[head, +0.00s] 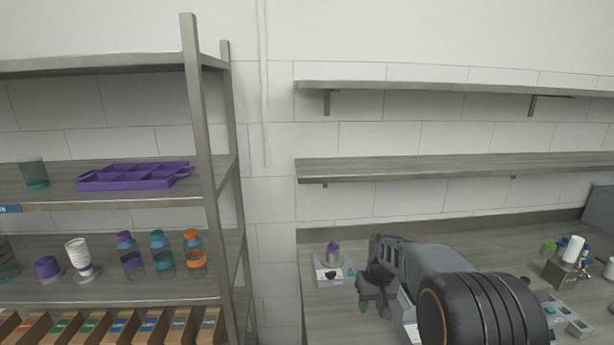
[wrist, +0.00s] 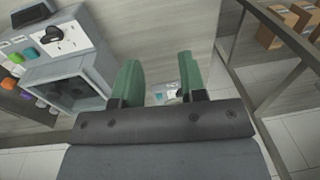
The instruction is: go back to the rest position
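My gripper (head: 368,290) hangs over the left part of the workbench at the right of the head view, with my dark arm behind it. In the wrist view its two green fingers (wrist: 160,82) stand apart with nothing held between them. The gap shows a grey surface and a small pale item lower down, too small to identify. The fingertips touch nothing that I can see.
Bottles, cups and a purple tray (head: 135,176) fill the left rack. Two empty wall shelves (head: 430,170) hang above the bench. More equipment (head: 567,270) stands at right.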

